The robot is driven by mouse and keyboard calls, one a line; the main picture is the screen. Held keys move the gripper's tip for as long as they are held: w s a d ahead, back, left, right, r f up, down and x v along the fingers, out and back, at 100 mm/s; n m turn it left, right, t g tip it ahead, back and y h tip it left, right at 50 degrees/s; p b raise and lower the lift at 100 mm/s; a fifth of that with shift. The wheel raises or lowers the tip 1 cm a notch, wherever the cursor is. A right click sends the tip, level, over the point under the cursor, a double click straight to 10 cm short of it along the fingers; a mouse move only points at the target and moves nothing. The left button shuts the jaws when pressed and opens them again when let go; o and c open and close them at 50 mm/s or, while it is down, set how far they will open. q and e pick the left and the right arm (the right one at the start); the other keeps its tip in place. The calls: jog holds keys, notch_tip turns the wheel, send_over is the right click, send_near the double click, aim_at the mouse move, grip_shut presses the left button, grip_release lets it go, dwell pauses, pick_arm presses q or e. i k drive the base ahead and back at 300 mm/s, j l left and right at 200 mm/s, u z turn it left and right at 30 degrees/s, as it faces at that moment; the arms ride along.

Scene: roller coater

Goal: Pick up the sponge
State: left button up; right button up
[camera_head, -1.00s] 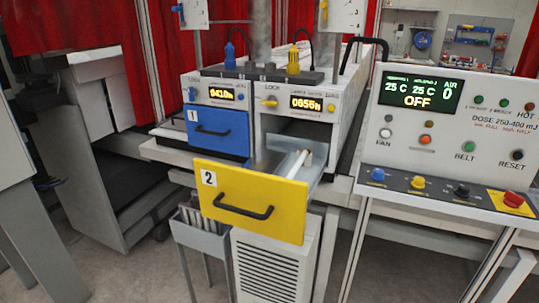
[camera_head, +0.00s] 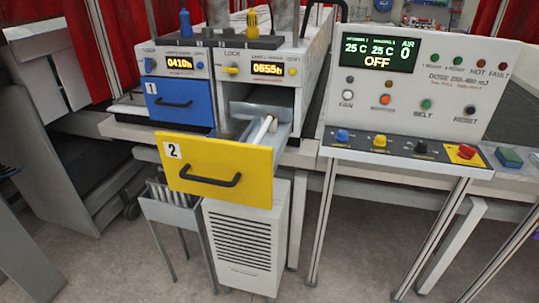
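A small block with a green top and a blue lower part, which looks like the sponge (camera_head: 509,158), lies on the grey surface at the right edge of the head view. It is just right of the control panel's red button. Neither of my grippers is in view.
The control panel (camera_head: 420,85) stands left of the sponge, with a row of coloured knobs along its front. The yellow drawer (camera_head: 215,170), marked 2, is pulled out and holds a white roller (camera_head: 262,130). The blue drawer (camera_head: 181,103) is shut. Floor is open in front.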

aim_at(508, 157)
jog(key=k+j+z, duration=0.1)
jog(key=z, duration=1.5)
jog(key=k+l, duration=0.05)
